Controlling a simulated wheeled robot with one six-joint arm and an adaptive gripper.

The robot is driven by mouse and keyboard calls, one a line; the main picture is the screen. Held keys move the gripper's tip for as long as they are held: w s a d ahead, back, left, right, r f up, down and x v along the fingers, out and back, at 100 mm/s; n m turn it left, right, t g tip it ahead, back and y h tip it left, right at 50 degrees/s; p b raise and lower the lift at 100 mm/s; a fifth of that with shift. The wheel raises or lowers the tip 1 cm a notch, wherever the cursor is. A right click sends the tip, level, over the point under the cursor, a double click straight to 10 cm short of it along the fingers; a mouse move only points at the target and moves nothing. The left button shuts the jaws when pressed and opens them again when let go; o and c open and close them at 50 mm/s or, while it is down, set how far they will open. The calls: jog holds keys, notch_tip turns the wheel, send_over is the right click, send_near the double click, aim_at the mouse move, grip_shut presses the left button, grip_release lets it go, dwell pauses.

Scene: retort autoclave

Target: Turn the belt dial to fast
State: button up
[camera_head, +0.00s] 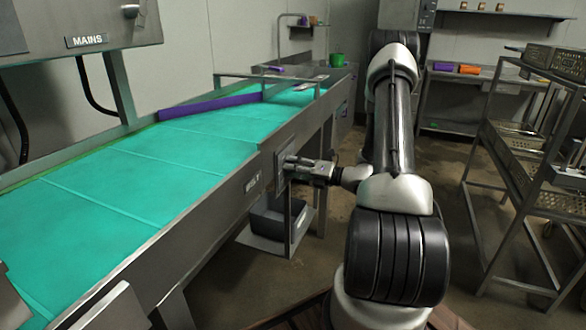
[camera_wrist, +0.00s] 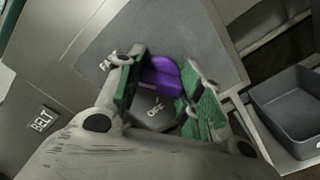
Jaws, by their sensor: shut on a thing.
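The belt dial (camera_wrist: 160,78) is a purple knob on a grey plate (camera_wrist: 185,30) in the wrist view. My gripper (camera_wrist: 166,80) has its green-padded fingers on either side of the knob and is shut on it. An OFF label (camera_wrist: 155,112) shows on the plate beside the knob. Another label (camera_wrist: 115,60) at upper left is partly hidden behind a finger, with only its first letters showing. I cannot tell which mark the knob points to. In the head view my gripper (camera_head: 289,164) reaches the side of the conveyor, and its fingers hide the dial.
A BELT sign (camera_wrist: 42,119) is fixed near the plate. The conveyor (camera_head: 150,170) with its teal belt runs along the left. A grey bin (camera_head: 275,218) sits on a low shelf below the plate. A rack with metal trays (camera_head: 520,150) stands right; floor between is clear.

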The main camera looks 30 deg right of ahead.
jog(key=o, duration=1)
jog(key=shift+s+d, duration=0.1)
jog(key=v, duration=1.1)
jog(key=shift+s+d, duration=0.3)
